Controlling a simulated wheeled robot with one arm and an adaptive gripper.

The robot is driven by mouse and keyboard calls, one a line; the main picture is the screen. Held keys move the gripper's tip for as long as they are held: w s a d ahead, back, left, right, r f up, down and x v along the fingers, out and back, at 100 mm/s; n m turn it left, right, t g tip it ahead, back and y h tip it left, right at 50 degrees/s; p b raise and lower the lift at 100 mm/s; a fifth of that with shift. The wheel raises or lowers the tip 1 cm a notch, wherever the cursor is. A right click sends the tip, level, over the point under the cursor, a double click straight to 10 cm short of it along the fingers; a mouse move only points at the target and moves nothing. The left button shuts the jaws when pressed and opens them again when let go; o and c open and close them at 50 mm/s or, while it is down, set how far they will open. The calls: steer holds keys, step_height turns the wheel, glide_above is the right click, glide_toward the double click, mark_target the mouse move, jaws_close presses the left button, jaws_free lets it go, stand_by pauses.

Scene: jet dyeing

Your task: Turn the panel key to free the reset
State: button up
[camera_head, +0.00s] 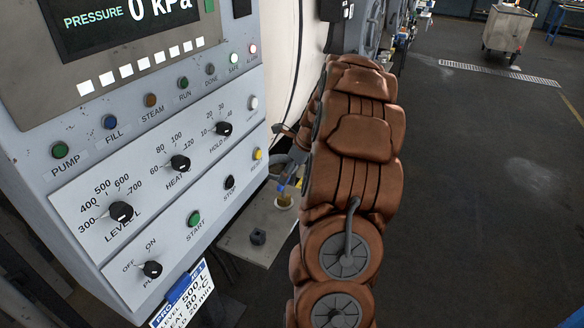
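The grey control panel (130,215) fills the left side. A yellow button (257,154) with a partly hidden label starting "RES" is near its right edge. Above it is a pale round fitting (252,103); I cannot tell whether it is the key switch. My gripper (283,160) is right of the panel's right edge, seen partly behind my copper-brown arm. Its dark fingers show only in part, so its opening is unclear. A small blue piece (281,188) shows just below the fingers; whether they touch it is unclear. No key is clearly recognisable.
Below is a pale shelf (262,228) with a small dark block (258,237) and a yellowish round item (285,200). The panel carries knobs, green START (194,219) and black STOP (230,182) buttons. A job card (184,296) hangs underneath. Open floor and a cart (508,30) are right.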

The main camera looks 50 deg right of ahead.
mark_target(284, 192)
steer(key=p+x, duration=0.1)
steer(key=x, duration=0.4)
steer(key=shift+a+f, duration=0.2)
steer(key=shift+f, duration=0.05)
steer(key=shift+w+d+f, duration=0.1)
steer(key=shift+w+f, duration=0.05)
steer(key=shift+f, duration=0.25)
steer(key=c, duration=1.3)
steer(key=shift+r, duration=0.15)
steer(key=shift+p, duration=0.45)
steer(key=shift+m+h+p, duration=0.4)
steer(key=shift+m+p, duration=0.9)
steer(key=shift+p, duration=1.1)
steer(key=shift+m+p, duration=0.3)
steer(key=shift+p, duration=0.3)
